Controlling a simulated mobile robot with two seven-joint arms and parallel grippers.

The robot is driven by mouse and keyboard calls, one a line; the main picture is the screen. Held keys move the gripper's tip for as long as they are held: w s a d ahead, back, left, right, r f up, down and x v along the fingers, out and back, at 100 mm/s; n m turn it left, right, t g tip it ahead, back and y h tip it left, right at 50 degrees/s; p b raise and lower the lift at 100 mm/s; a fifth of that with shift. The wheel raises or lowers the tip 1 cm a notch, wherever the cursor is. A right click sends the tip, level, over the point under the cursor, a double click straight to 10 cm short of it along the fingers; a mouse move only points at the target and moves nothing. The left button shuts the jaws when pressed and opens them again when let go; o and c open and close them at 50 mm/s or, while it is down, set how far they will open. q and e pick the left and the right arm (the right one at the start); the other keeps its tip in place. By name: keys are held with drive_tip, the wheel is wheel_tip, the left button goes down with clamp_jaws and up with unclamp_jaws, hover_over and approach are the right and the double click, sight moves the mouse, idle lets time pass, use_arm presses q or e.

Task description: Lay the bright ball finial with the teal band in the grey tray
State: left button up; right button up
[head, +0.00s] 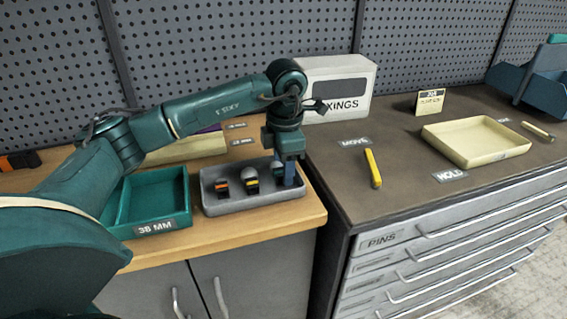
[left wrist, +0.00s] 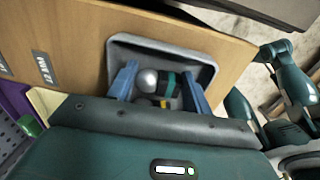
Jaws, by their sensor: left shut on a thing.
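The grey tray (head: 215,208) stands on the wooden counter, and its rim also shows in the left wrist view (left wrist: 205,72). My left gripper (head: 289,182) points down inside the tray's outline at its right end. In the head view this finial is partly hidden by a finger. I cannot tell whether it touches the tray floor. A finial with a yellow band (head: 251,181) and one with an orange band (head: 222,187) stand in the tray.
A green divided tray (head: 158,198) labelled 38 MM stands close on the left. A white box (head: 335,88) is behind. On the dark drawer top are a yellow bar (head: 373,168), a cream tray (head: 475,142) and a blue bin (head: 535,82). The drawer top's front is clear.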

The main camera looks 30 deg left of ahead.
use_arm(q)
drive_tip(key=shift+f+b, duration=0.35)
drive_tip(key=shift+f, duration=0.15)
drive_tip(key=o, duration=1.2)
drive_tip(key=shift+c, duration=0.2)
wheel_tip(320, 180, up, 13)
drive_tip(key=shift+s+d+p, duration=0.3)
drive_tip(key=shift+s+d, duration=0.05)
